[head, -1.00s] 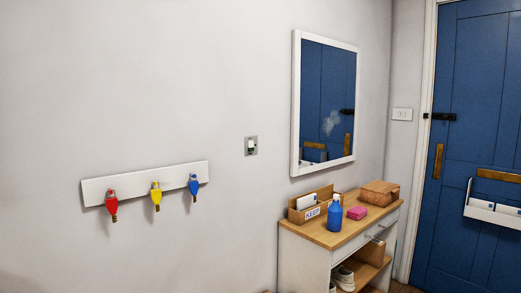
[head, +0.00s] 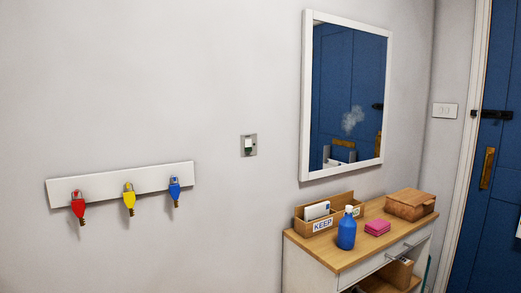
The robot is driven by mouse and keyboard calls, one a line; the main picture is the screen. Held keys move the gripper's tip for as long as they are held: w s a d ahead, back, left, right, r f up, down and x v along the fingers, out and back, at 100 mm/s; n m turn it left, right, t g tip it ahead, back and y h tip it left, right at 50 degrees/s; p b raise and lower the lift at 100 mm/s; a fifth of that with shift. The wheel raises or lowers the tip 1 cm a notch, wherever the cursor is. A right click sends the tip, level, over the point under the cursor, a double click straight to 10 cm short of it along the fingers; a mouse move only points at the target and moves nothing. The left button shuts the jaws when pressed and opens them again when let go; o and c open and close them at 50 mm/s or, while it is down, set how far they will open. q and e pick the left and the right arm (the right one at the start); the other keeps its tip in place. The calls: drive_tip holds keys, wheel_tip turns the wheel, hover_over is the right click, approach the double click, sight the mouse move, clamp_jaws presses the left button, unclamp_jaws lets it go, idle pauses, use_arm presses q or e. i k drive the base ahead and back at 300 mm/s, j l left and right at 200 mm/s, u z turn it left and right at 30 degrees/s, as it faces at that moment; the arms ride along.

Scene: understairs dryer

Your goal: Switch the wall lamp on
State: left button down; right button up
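A small switch (head: 248,145) with a grey plate and a white rocker sits on the wall, left of the mirror. A second, white switch plate (head: 445,110) is on the wall between the mirror and the blue door. Which of them works the lamp I cannot tell. No wall lamp is visible in the head view. Neither of my grippers is in view.
A console table (head: 350,262) stands below the mirror (head: 347,95). It bears a KEEP organiser (head: 313,225), a blue bottle (head: 347,232), a pink sponge-like block (head: 377,228) and a wooden box (head: 411,203). A key rail (head: 100,184) hangs left. The blue door (head: 499,170) is right.

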sight(247, 142)
drive_tip(key=i+l+u, duration=0.1)
drive_tip(key=l, duration=0.3)
drive_tip(key=i+l, duration=0.25)
drive_tip(key=l, duration=0.15)
drive_tip(key=i+l+u, duration=0.15)
drive_tip(key=l, duration=0.25)
drive_tip(key=i+l, duration=0.2)
drive_tip(key=l, duration=0.2)
drive_tip(key=i+l+u, duration=0.15)
drive_tip(key=l, duration=0.3)
drive_tip(key=i+l, duration=0.15)
drive_tip(key=l, duration=0.25)
drive_tip(key=i+l+u, duration=0.15)
drive_tip(key=l, duration=0.3)
drive_tip(key=i+l, duration=0.1)
drive_tip(key=l, duration=0.35)
drive_tip(key=u, duration=0.05)
